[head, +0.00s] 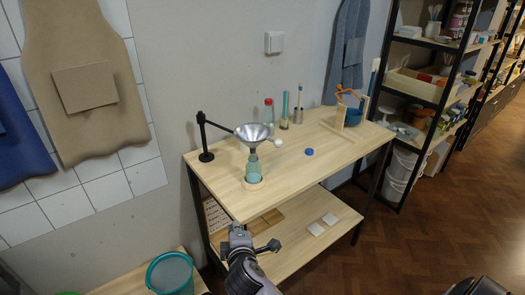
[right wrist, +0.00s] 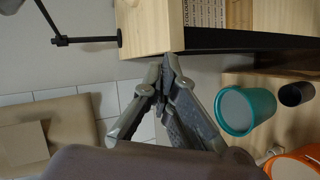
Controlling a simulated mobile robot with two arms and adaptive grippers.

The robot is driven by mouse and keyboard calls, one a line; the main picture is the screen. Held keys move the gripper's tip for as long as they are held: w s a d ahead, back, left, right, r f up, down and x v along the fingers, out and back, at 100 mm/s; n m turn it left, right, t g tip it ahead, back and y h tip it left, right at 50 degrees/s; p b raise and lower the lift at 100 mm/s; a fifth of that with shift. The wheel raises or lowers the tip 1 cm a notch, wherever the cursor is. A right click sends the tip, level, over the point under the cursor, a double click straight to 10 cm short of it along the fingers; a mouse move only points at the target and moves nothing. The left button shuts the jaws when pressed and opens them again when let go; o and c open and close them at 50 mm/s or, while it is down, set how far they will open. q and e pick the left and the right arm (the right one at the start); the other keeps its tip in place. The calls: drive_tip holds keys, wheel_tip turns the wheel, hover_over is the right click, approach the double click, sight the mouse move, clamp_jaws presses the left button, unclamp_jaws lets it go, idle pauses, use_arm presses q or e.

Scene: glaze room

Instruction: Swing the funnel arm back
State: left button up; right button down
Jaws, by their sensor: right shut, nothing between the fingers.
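The funnel arm (head: 216,124) is black and reaches from an upright post (head: 205,140) at the table's left end. It carries a metal funnel (head: 252,132), which sits above a teal glass bottle (head: 252,168) standing on a round base. A pale round knob (head: 278,142) shows just right of the funnel. Part of the black stand also shows at the upper left of the right wrist view (right wrist: 88,40). My right gripper (head: 238,228) is shut and empty by the table's front edge, below the bottle; its fingertips (right wrist: 168,60) are close to the table corner.
On the wooden table (head: 335,155) are a blue cap (head: 309,152), a red-capped bottle (head: 268,112), a brush holder (head: 297,115) and a wooden frame (head: 340,117). A teal bucket (head: 170,274) stands low at left. The tabletop's front middle is clear.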

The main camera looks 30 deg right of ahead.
drive_tip(key=s+d+r+m+t+h, duration=0.1)
drive_tip(key=s+d+r+h, duration=0.15)
drive_tip(key=r, duration=0.75)
drive_tip(key=s+d+r+t+h, duration=0.1)
drive_tip(key=d+r+h, duration=0.15)
drive_tip(key=r, duration=0.75)
use_arm(q)
drive_tip(key=shift+d+r+p, duration=0.15)
drive_tip(key=shift+r+p, duration=1.6)
drive_tip(key=shift+r, duration=0.05)
use_arm(e)
drive_tip(key=w+d+f+y, duration=0.1)
drive_tip(key=w+d, duration=0.8)
drive_tip(key=shift+f, duration=0.2)
